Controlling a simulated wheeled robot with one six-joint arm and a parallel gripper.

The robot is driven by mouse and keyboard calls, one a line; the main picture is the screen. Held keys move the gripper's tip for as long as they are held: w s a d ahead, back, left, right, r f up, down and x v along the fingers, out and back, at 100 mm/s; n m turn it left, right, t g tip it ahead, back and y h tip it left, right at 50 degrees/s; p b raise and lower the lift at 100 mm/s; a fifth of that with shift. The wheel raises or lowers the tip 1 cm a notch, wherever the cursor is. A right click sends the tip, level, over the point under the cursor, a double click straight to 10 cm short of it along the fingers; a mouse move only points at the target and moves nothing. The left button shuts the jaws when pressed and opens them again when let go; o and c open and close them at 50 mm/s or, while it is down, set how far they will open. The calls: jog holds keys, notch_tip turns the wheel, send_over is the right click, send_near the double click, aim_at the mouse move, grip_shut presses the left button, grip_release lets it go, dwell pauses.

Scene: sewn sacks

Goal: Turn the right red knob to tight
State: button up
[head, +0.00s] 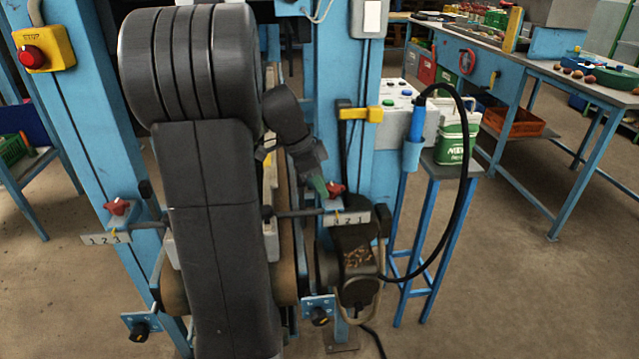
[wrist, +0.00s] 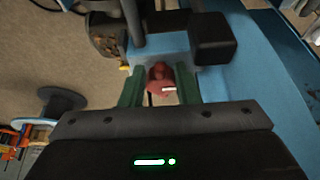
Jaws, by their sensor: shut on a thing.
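The right red knob (head: 336,189) sits on a small blue bracket on the right blue post, above a white plate (head: 346,219) with numbers and a small yellow pointer. My gripper (head: 325,187) reaches it from the upper left, its green fingertips at the knob. In the wrist view the red knob (wrist: 159,78) lies between the two green fingers of my gripper (wrist: 158,84), which is shut on it. A pale mark shows on the knob. The fingers hide part of the knob in the head view, and its exact angle is hard to tell.
A left red knob (head: 117,207) with its own numbered plate (head: 105,238) is on the left post. A dark motor (head: 357,262) is below.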

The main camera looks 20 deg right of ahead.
jog(key=shift+d, duration=0.1)
jog(key=o, duration=1)
jog(key=shift+d, duration=0.1)
jog(key=p+v, duration=0.1)
jog(key=v, duration=1.2)
jog(key=shift+r+p, duration=0.35)
jog(key=shift+p, duration=0.05)
jog(key=b+x, duration=0.1)
jog(key=x, duration=1.2)
jog(key=shift+f+b, duration=0.4)
jog(key=shift+f, duration=0.05)
jog(key=shift+r, duration=0.1)
